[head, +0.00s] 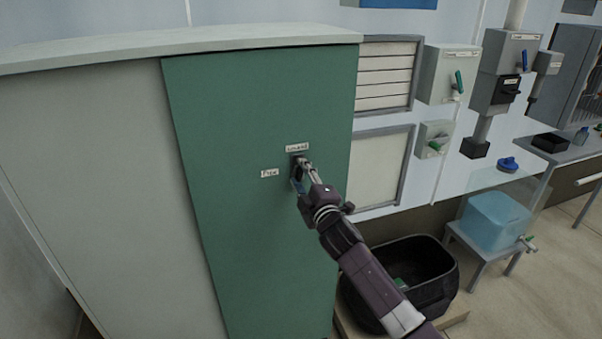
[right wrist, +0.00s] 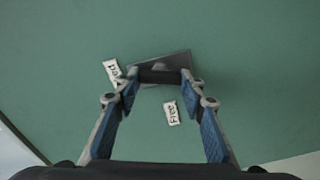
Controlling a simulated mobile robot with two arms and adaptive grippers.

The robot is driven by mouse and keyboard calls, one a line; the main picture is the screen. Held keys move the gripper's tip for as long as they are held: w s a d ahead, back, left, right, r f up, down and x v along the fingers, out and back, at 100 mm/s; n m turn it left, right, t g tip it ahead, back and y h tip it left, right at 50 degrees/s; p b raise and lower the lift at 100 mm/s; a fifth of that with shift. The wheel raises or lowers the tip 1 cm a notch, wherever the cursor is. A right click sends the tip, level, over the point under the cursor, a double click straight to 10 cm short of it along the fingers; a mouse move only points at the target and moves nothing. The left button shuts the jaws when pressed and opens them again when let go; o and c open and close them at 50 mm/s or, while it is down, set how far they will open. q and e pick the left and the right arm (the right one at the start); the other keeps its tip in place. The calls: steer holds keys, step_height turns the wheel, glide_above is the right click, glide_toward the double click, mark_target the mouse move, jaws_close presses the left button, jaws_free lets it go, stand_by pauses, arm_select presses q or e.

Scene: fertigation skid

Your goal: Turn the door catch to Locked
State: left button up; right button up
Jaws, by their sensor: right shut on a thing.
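The green cabinet door (head: 240,230) carries a small dark door catch (head: 297,160). A white label reading Locked (head: 297,148) is just above the catch, and a label reading Free (head: 269,173) is to its left. My right gripper (head: 302,172) is at the catch. In the right wrist view the catch's dark plate (right wrist: 165,60) looks tilted, and my right gripper (right wrist: 160,78) is shut on the catch's dark handle. The Locked label (right wrist: 112,71) and the Free label (right wrist: 170,113) also show there. I cannot tell which label the handle points to. My left gripper is out of view.
Wall boxes with green and blue handles, such as the grey box (head: 448,75), hang farther right. A blue translucent tank (head: 495,220) sits on a small stand.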

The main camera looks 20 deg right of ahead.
steer(key=shift+f+n+p, duration=0.1)
steer(key=shift+n+p, duration=0.25)
steer(key=shift+n, duration=1.35)
steer(key=o, duration=1.2)
steer(key=shift+c, duration=0.2)
steer(key=s, duration=1.2)
steer(key=shift+d, duration=0.15)
